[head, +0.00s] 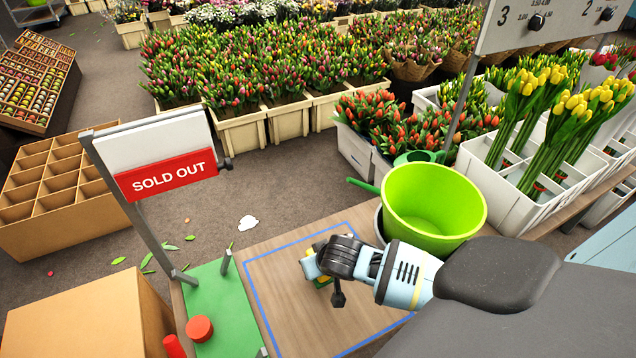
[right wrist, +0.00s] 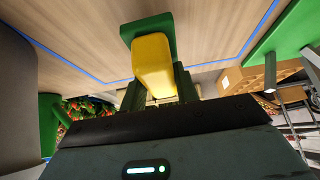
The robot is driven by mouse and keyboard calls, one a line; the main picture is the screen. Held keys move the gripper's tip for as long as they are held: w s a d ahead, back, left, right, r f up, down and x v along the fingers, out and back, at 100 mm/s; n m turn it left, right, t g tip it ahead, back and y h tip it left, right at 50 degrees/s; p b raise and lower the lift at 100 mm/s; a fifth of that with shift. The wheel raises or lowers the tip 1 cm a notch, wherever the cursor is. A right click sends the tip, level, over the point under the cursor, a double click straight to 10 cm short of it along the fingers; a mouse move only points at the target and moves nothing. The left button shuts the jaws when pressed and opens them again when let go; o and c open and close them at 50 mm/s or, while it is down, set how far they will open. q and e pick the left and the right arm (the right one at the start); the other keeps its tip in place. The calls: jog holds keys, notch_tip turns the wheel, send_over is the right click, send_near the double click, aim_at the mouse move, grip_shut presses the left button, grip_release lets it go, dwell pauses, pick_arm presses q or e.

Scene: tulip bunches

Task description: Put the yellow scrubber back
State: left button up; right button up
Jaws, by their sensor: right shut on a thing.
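The yellow scrubber (head: 323,283), a yellow block with a green part, shows only partly in the head view, mostly hidden behind my right gripper (head: 325,268). In the right wrist view the yellow scrubber (right wrist: 153,65) sits between the two fingers, with its green part at the far end. My right gripper is shut on it, over the wooden board inside the blue outline (head: 283,318). I cannot tell whether the scrubber touches the board. My left gripper is not in view.
A lime green bucket (head: 433,205) stands just right of my gripper. A green mat (head: 222,305) with a red round piece (head: 199,329) and a "SOLD OUT" sign (head: 165,178) on a post are at left. White tulip crates (head: 490,190) stand behind. The outlined board's front is bare.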

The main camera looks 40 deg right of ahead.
notch_tip(320, 180, down, 3)
jog(key=shift+f+b, duration=0.15)
jog(key=shift+b, duration=0.55)
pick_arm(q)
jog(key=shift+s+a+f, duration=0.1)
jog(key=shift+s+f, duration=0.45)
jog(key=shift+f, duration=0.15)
pick_arm(e)
jog(key=shift+f, duration=0.1)
jog(key=shift+f, duration=0.15)
jog(key=o, duration=1)
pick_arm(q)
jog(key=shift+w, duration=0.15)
